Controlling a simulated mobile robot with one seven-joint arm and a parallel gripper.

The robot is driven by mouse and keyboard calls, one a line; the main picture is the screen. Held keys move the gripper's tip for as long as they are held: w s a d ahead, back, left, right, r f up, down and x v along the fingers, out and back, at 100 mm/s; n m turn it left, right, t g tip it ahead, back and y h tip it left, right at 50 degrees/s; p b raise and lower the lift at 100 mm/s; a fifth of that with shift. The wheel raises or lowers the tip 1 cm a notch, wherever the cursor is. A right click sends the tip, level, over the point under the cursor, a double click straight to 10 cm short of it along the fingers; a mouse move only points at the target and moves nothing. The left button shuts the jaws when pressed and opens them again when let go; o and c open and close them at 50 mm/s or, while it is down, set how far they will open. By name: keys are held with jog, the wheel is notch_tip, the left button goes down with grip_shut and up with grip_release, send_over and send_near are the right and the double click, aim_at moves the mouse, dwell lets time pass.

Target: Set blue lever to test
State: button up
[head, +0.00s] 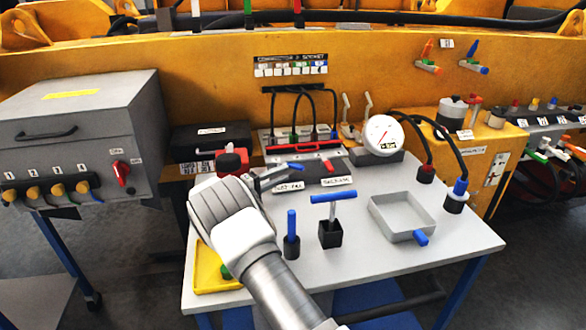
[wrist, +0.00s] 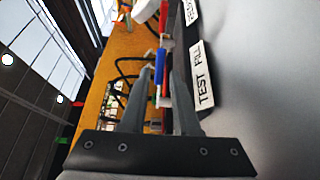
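The blue lever (head: 297,166) sticks out at the left front of the grey valve block (head: 340,160), above the TEST FILL label (head: 289,187). My gripper (head: 272,178) reaches in from the left, its fingers pointing at the lever. In the wrist view the blue lever (wrist: 161,63) shows between or just beyond the tips of my gripper (wrist: 163,68). The fingers are apart, and I cannot tell whether either touches it. The TEST FILL label (wrist: 204,78) is to the right of the fingers. The lever's pivot is not clearly seen.
A RELEASE label (head: 338,181) sits right of the lever, near a red handle (head: 328,166). A pressure gauge (head: 384,134) stands behind. A blue T-handle tool (head: 333,197), a blue peg (head: 292,225) and a grey tray (head: 376,216) stand on the table in front.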

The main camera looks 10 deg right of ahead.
jog(key=v, duration=1)
jog(key=shift+s+a, duration=0.15)
jog(key=shift+a, duration=0.15)
